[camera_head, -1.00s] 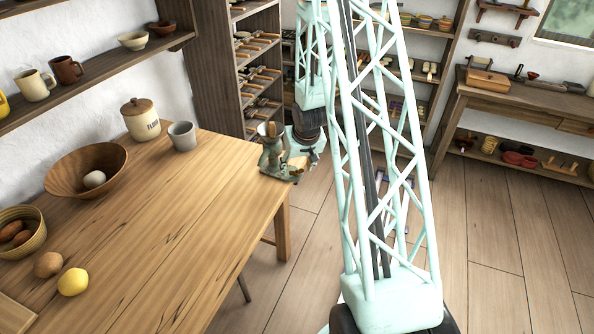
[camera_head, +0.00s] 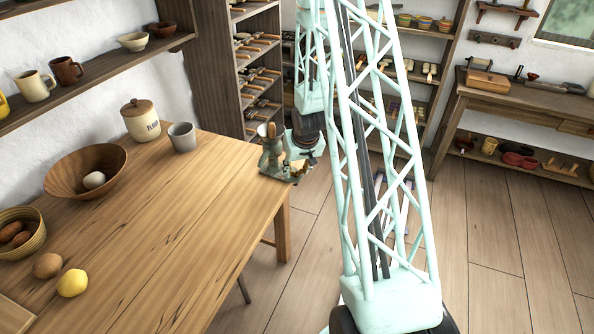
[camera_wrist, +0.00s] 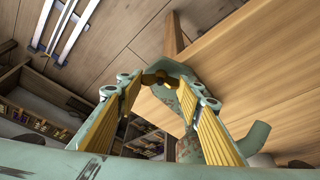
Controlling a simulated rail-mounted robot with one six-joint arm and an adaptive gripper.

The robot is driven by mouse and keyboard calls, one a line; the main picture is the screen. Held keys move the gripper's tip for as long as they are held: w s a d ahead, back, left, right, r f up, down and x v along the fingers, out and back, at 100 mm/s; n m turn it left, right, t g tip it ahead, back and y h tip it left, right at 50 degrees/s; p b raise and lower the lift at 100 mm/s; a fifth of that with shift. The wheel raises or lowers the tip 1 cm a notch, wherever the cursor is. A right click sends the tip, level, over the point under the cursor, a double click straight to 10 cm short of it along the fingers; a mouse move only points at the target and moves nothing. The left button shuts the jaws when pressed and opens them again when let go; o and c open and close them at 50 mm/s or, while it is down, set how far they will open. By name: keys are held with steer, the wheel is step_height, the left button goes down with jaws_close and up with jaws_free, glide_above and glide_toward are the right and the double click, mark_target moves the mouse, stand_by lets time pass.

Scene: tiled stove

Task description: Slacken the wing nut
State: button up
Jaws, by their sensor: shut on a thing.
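A green cast-metal grinder (camera_head: 271,155) is fixed at the far right corner of the wooden table (camera_head: 165,220). The grinder's worn green body also shows in the wrist view (camera_wrist: 250,143). A small brownish metal piece, seemingly the wing nut (camera_wrist: 154,77), sits between my fingertips in the wrist view. My gripper (camera_wrist: 157,82) has yellow ribbed pads and is shut on this piece, with its fingers on either side. In the head view my gripper (camera_head: 301,163) is small and close against the grinder's right side, so the wing nut cannot be made out there.
A flour jar (camera_head: 140,119), a grey cup (camera_head: 182,136), a wooden bowl (camera_head: 80,180) and a lemon (camera_head: 72,283) stand on the table, left of the grinder. Shelves (camera_head: 256,85) stand behind. Open floor (camera_head: 490,250) lies to the right.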

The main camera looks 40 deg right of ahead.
steer(key=shift+r+n+y+p, duration=0.15)
steer(key=shift+n+y+p, duration=0.25)
steer(key=shift+n+p, duration=1)
steer(key=n+p, duration=0.1)
steer(key=p, duration=0.4)
steer(key=n+y+p, duration=0.1)
steer(key=n+p, duration=0.1)
steer(key=p, duration=0.3)
steer(key=shift+d+y, duration=0.2)
steer(key=shift+y, duration=0.1)
steer(key=n+y+p, duration=0.1)
steer(key=n+p, duration=0.2)
steer(key=p, duration=0.3)
steer(key=shift+p, duration=0.3)
steer(key=n+p, duration=0.2)
steer(key=p, duration=0.1)
steer(key=shift+d+y, duration=0.1)
steer(key=shift+y, duration=0.3)
steer(key=shift+w+d+f+n+g+y+p, duration=0.1)
steer(key=shift+n+g+y+p, duration=0.3)
steer(key=shift+n, duration=0.75)
steer(key=shift+f+n+g+y+p, duration=0.1)
steer(key=shift+n+g+y+p, duration=0.3)
steer(key=shift+n, duration=0.75)
steer(key=shift+w+n+g, duration=0.1)
steer(key=shift+n+g, duration=0.4)
steer(key=shift+n, duration=1.4)
steer(key=shift+n+g+y, duration=0.3)
steer(key=shift+n+g, duration=0.2)
steer(key=shift+n, duration=0.8)
